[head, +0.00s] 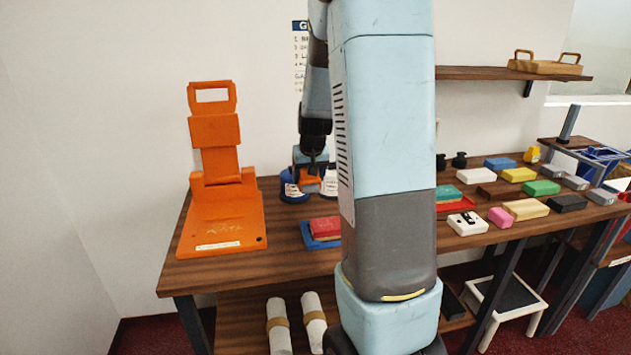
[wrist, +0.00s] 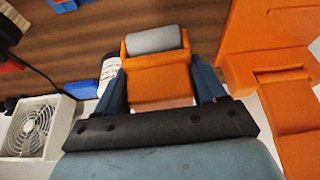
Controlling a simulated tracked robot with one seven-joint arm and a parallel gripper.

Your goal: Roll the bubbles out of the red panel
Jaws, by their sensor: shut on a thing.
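A red panel (head: 325,227) lies on a blue base (head: 313,243) on the wooden counter, its right part hidden behind my arm. Bubbles on it are too small to make out. My gripper (head: 311,172) is behind the panel, near the back of the counter. In the wrist view my gripper (wrist: 162,82) is shut on an orange roller (wrist: 158,84) with a grey cylinder (wrist: 153,40) at its far end. The roller shows only partly in the head view. At the wrist view's top edge a blue corner (wrist: 64,4) shows.
A tall orange stand (head: 221,218) occupies the counter's left end. Bottles (head: 289,188) stand near my gripper. Several coloured blocks (head: 519,174) lie to the right, with a white device (head: 467,224). A fan (wrist: 36,128) shows in the wrist view. Bare counter lies around the blue base.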

